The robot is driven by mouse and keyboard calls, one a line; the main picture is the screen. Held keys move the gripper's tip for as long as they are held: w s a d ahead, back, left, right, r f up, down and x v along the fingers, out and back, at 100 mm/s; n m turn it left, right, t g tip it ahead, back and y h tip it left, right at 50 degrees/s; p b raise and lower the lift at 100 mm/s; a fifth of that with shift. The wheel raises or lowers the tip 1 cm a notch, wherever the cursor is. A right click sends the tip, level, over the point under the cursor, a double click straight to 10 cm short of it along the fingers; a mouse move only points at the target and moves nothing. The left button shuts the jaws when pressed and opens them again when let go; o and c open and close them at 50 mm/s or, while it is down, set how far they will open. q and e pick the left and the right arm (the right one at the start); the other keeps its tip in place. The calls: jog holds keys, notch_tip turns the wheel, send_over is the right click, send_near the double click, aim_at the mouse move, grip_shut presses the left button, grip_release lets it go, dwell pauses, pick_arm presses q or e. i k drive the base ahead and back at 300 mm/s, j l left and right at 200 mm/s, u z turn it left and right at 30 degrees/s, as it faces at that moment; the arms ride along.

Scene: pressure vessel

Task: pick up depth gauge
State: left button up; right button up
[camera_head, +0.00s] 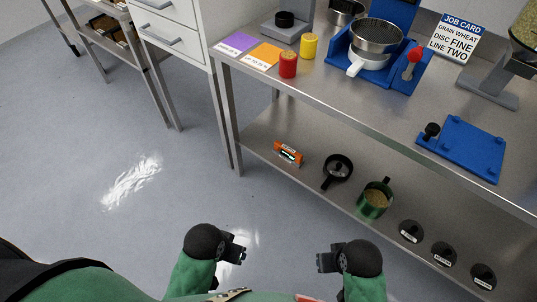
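A small orange device with a dark display and a white label (288,153) lies on the lower shelf of the steel bench, near its left end. It may be the depth gauge, but its label is too small to read. My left gripper (241,248) is over the floor in front of the bench, below and left of the orange device in the picture. It looks open and empty. My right gripper (322,258) is further right, also over the floor and apart from the shelf. It looks open and empty.
The lower shelf (262,150) also holds a black pan-like part (337,170), a green cup of grain (375,199) and several black discs (411,231). The bench top (330,85) overhangs it, carrying a blue fixture (400,75). Floor (120,220) at left is clear.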

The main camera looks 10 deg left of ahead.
aim_at(291, 156)
jog(key=i+l+u, duration=0.2)
jog(key=l, duration=0.15)
jog(key=i+l+u, duration=0.2)
jog(key=l, duration=0.2)
jog(key=l+u, duration=0.2)
jog(key=l, duration=0.2)
jog(key=i+l+u, duration=0.2)
jog(key=l, duration=0.25)
